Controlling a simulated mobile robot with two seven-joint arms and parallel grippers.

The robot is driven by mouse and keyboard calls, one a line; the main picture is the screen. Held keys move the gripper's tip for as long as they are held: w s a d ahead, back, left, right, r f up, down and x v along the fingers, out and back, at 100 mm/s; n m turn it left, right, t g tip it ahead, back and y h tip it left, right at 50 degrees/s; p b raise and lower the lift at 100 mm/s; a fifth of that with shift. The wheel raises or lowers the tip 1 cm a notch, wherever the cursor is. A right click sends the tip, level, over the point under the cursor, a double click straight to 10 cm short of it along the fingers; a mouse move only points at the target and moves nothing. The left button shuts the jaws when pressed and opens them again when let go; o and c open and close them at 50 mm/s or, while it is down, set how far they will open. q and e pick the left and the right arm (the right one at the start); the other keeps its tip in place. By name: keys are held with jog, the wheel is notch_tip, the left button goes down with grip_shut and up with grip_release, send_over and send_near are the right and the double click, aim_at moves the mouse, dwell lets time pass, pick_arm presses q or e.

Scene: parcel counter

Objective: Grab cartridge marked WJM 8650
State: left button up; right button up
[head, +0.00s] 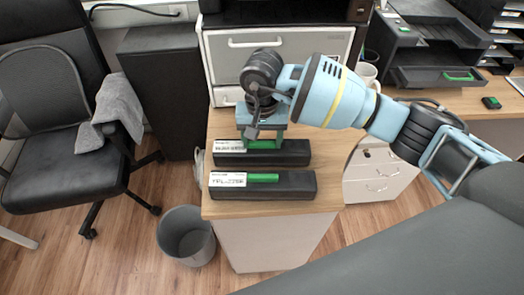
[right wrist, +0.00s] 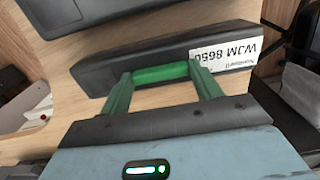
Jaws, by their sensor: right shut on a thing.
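The cartridge marked WJM 8650 (right wrist: 130,53) is a long black box with a white label and a green grip. Its label reads clearly, upside down, in the right wrist view. In the head view the same cartridge (head: 290,155) lies on the wooden desk, partly hidden by my right gripper (head: 264,138). My right gripper is shut on its green grip, with the green fingers (right wrist: 160,74) at either end of it. I cannot tell whether the cartridge is lifted at all. My left gripper is not in view.
A second black cartridge (head: 262,190) with a green grip lies parallel, nearer the desk's front edge. A printer-like grey unit (head: 280,50) stands behind. A mug (head: 366,73) and trays (head: 430,40) are at right. A bin (head: 186,235) and a chair (head: 70,170) are at left.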

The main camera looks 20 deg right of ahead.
aim_at(262, 142)
jog(key=shift+r, duration=0.1)
jog(key=c, duration=0.5)
notch_tip(262, 142, up, 10)
